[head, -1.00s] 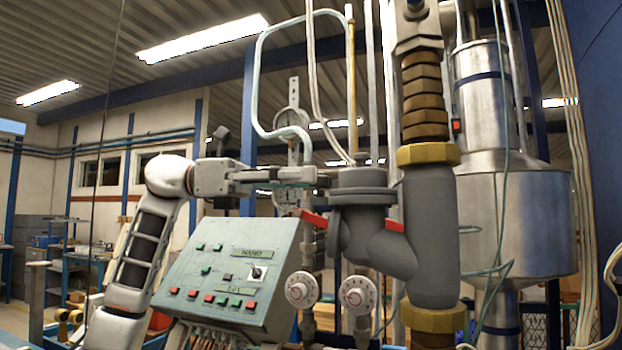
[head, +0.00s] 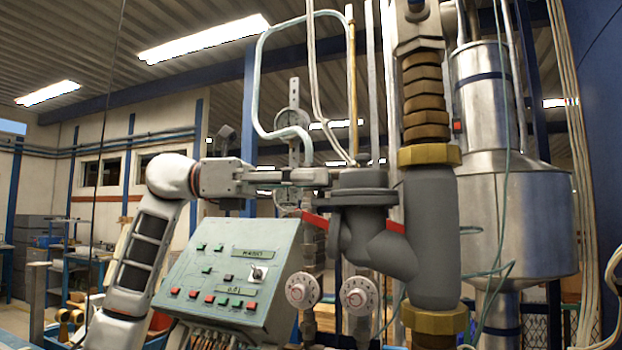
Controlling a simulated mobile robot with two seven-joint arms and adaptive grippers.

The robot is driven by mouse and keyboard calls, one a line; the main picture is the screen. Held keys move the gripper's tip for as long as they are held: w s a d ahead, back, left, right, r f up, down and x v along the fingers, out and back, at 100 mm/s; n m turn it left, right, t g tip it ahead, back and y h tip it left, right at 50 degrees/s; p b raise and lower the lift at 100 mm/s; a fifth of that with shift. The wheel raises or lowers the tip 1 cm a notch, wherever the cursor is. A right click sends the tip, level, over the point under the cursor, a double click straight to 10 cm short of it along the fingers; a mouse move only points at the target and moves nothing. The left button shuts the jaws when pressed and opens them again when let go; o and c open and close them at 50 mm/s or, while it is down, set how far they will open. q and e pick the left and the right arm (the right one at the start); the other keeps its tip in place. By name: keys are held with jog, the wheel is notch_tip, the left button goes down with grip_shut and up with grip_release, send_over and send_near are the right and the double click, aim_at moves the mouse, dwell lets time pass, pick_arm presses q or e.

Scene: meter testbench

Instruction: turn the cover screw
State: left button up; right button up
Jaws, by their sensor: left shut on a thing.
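A dark grey meter body (head: 362,225) with a round flanged cover (head: 362,195) on top stands right of centre in the head view. My left gripper (head: 322,178) comes in from the left and reaches the left edge of the cover. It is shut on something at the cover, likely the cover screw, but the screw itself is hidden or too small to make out. My right gripper is not in view.
A grey-green control box (head: 232,275) with buttons stands below my left arm. Two round white-and-red dials (head: 302,290) sit under the meter. A thick grey pipe (head: 432,240) with brass fittings and a steel tank (head: 515,210) stand to the right.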

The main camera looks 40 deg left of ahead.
pick_arm(q)
jog(key=n+t+y, duration=0.1)
jog(key=n+t+y+p, duration=0.1)
jog(key=t, duration=0.1)
jog(key=n+t+y, duration=0.1)
jog(key=n+t, duration=0.1)
jog(key=shift+s+d+y+p, duration=0.2)
jog(key=shift+s+y+p, duration=0.1)
jog(key=shift+p, duration=0.1)
jog(key=shift+n+t+y+p, duration=0.45)
jog(key=shift+n+t+y, duration=0.15)
jog(key=shift+t+y, duration=0.15)
jog(key=shift+n+t+y, duration=0.25)
jog(key=shift+n+y, duration=0.05)
jog(key=shift+y, duration=0.05)
jog(key=o, duration=1)
jog(key=shift+o, duration=0.5)
